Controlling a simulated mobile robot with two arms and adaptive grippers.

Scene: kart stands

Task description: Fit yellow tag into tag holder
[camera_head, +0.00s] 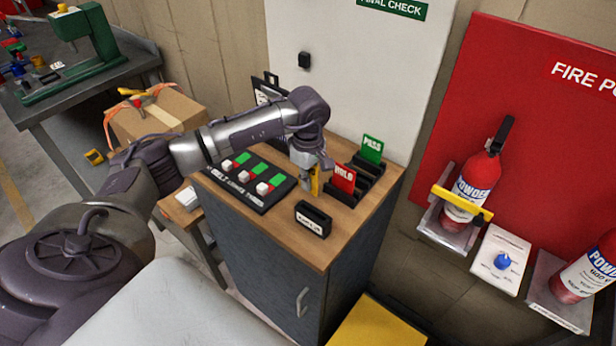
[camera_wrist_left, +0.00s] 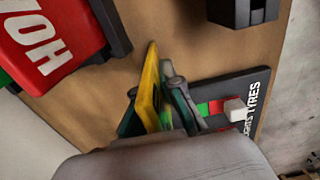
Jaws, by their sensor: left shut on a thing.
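My left gripper (camera_head: 311,186) is shut on the yellow tag (camera_head: 316,180) above the wooden top of the cabinet. In the left wrist view the yellow tag (camera_wrist_left: 149,84) stands edge-on between the fingers (camera_wrist_left: 158,105). A small black holder (camera_head: 313,219) with a white label stands near the front edge of the top, apart from the tag; part of a black holder (camera_wrist_left: 243,10) shows in the wrist view. My right gripper is out of view.
A black board (camera_head: 251,183) with white blocks and green and red patches lies left of the gripper. A white panel (camera_head: 355,70) rises behind. Fire extinguishers (camera_head: 473,185) hang on the red board at right. A cardboard box (camera_head: 155,110) stands at left.

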